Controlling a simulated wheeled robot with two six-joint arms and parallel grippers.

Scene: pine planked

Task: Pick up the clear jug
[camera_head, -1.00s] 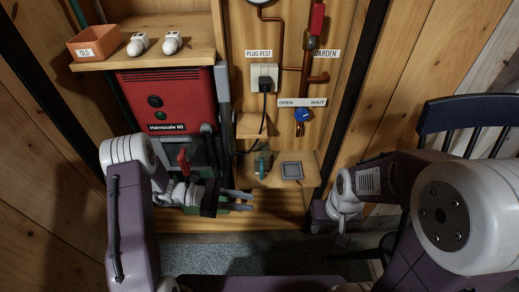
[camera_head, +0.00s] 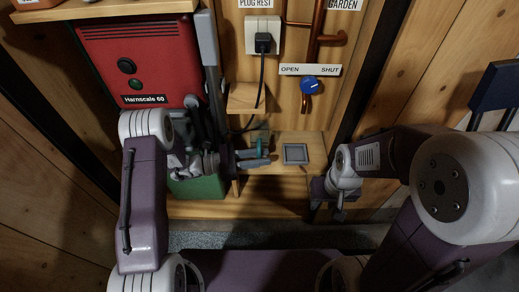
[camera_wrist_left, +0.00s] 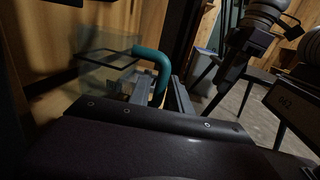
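The clear jug (camera_wrist_left: 103,68) is see-through with a teal handle (camera_wrist_left: 155,62). In the left wrist view it stands just beyond my left gripper (camera_wrist_left: 160,97), and the handle is between the two spread fingers. I see gaps beside the handle, so no firm grip shows. In the head view the jug (camera_head: 258,138) is on a small wooden shelf, faint and partly covered by my left gripper (camera_head: 258,158). My right gripper (camera_head: 338,212) hangs to the right of the shelf, away from the jug; its fingers are too small to judge.
A grey square pad (camera_head: 295,154) lies on the wooden shelf (camera_head: 315,165), right of the jug. A red machine (camera_head: 145,65) stands at the left. A wooden block (camera_head: 243,97), plug socket (camera_head: 263,36) and blue valve knob (camera_head: 309,86) are above. A dark chair (camera_head: 495,88) is at right.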

